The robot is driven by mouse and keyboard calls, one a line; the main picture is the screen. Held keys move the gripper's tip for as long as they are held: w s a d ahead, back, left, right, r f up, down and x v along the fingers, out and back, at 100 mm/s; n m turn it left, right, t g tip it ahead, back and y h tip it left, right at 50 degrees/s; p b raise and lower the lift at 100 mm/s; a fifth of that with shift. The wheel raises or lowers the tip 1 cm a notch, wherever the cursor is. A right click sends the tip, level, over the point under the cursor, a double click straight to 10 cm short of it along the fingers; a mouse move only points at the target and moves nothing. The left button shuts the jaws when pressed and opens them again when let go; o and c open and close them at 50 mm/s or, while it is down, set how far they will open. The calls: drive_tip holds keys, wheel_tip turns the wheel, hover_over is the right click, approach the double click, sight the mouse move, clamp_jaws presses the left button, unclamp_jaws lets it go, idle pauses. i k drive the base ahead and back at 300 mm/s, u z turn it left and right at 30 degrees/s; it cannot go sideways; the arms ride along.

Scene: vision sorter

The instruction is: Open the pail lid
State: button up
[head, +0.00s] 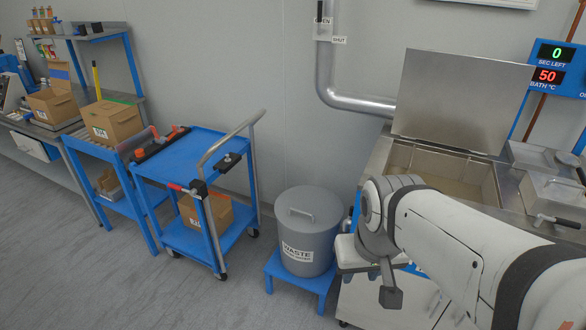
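The grey waste pail (307,251) stands upright on a low blue stand (272,267), with a label reading WASTE on its front. Its round grey lid (318,222) lies flat on top, shut, with a small bar handle (301,212) on it. My arm comes in from the lower right. My gripper (391,296) seems to be the dark end pointing down, to the right of the pail and apart from it. I cannot make out its fingers or anything held in it.
A blue cart (182,158) with a grey push handle stands left of the pail. A metal bath (440,172) with a raised lid (459,98) is at the right, behind my arm. A pipe (340,98) runs along the wall. The floor (180,295) in front is clear.

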sight(306, 210)
drive_tip(key=z, duration=0.1)
drive_tip(key=i, duration=1)
drive_tip(key=z, duration=0.25)
